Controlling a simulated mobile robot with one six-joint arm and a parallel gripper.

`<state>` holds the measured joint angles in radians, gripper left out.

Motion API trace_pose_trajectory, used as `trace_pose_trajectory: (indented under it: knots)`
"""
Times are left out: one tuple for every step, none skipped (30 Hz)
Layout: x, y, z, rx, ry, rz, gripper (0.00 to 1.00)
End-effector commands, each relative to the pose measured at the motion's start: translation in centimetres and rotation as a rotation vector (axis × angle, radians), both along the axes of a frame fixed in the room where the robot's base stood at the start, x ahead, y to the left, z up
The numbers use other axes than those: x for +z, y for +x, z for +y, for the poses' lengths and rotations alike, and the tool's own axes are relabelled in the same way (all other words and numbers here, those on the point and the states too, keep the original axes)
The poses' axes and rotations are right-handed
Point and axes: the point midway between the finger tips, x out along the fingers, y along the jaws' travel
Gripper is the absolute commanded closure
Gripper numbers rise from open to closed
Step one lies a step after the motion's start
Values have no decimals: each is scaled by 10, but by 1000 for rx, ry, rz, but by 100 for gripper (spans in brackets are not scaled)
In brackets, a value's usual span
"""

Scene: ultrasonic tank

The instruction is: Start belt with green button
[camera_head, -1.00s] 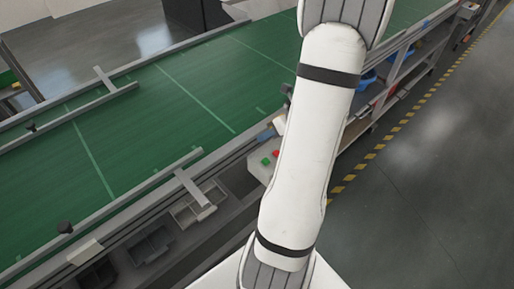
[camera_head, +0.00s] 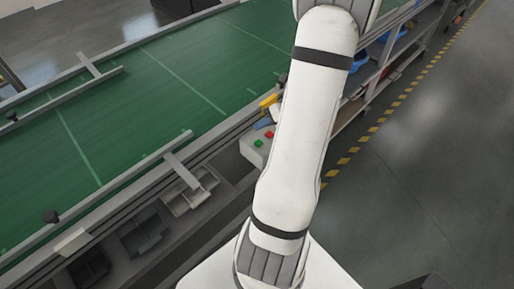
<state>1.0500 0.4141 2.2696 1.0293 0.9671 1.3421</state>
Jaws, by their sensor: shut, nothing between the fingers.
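The green button (camera_head: 258,143) sits on top of a pale control box (camera_head: 249,153) at the near side of the conveyor, just left of my arm. A red button (camera_head: 269,134) is beside it, up and to the right. The green conveyor belt (camera_head: 130,120) runs diagonally from lower left to upper right. My white arm stands upright in the middle of the view, right of the buttons, and covers part of what lies behind it. My gripper does not show in this view.
A grey metal rail (camera_head: 120,203) edges the belt, with dark trays (camera_head: 146,230) below it. A small yellow object (camera_head: 269,101) is by the rail above the box. Shelves with blue bins (camera_head: 357,60) stand behind my arm. The floor right of the yellow-black tape (camera_head: 392,113) is clear.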

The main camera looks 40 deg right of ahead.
Motion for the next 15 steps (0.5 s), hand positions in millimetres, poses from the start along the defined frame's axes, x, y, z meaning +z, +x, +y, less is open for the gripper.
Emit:
trace_pose_trajectory:
  knots:
    - [-16,0,0,0,0,0,100]
    - [-20,0,0,0,0,0,100]
    - [-26,0,0,0,0,0,100]
    - [-30,0,0,0,0,0,100]
    - [-33,0,0,-1,1,0,100]
    - [-37,0,0,-1,1,0,100]
    - [-40,0,0,0,1,0,100]
    - [-43,0,0,0,1,0,100]
    - [-46,0,0,0,1,0,100]
    - [-47,0,0,0,1,0,100]
    - [-49,0,0,0,1,0,100]
    - [-50,0,0,-1,1,0,100]
    - [-50,0,0,-1,1,0,100]
    - [-50,0,0,-1,1,0,100]
    - [-50,0,0,-1,1,0,100]
